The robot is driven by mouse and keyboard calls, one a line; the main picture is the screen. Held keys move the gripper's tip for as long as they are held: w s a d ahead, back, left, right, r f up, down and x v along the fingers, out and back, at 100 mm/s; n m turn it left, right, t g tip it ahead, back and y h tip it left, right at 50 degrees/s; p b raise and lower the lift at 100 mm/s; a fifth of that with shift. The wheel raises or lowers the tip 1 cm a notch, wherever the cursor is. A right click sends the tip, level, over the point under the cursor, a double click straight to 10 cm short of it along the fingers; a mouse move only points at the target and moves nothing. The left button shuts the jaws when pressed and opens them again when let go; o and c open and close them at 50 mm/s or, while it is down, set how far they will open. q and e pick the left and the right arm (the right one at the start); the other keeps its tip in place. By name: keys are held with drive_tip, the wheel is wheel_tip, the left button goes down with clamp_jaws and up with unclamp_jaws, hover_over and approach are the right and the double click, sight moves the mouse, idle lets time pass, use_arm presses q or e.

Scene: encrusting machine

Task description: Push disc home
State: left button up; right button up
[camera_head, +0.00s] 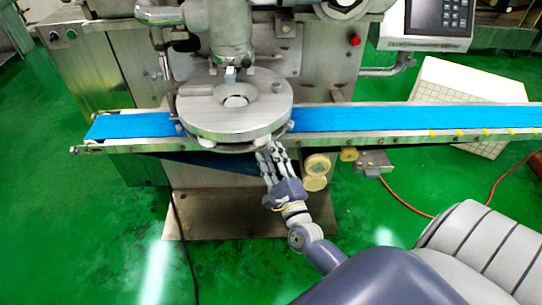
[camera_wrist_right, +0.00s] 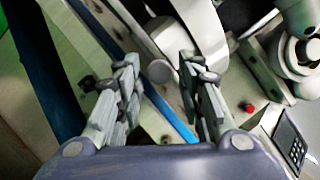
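The steel disc (camera_head: 202,112) is a thick round plate with a round opening near its middle. It lies over the blue conveyor belt (camera_head: 400,115), under the machine's vertical head (camera_head: 217,35). My right gripper (camera_head: 270,150) is at the front right edge of the disc, fingers pointing towards it. Whether the fingertips touch the rim, I cannot tell. In the right wrist view the two fingers (camera_wrist_right: 163,68) stand apart with a gap between them, and nothing is clearly held. Whether the disc is fully seated is not clear. My left gripper is not in view.
A metal rail (camera_head: 400,135) runs along the belt's front edge. Pale round knobs (camera_head: 316,170) sit just right of my gripper, below the rail. A control panel (camera_head: 430,20) with a red button (camera_head: 354,40) nearby is at the back right. The green floor in front is mostly clear.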

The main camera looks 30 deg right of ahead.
clamp_jaws()
drive_tip(key=w+d, duration=0.1)
drive_tip(key=w, duration=0.1)
drive_tip(key=w+d+b, duration=0.1)
drive_tip(key=shift+w+d+r, duration=0.15)
drive_tip(key=shift+w+d, duration=0.05)
drive_tip(key=shift+w, duration=0.15)
drive_tip(key=shift+o, duration=1.4)
unclamp_jaws()
drive_tip(key=shift+o, duration=0.7)
drive_tip(key=shift+w, duration=0.15)
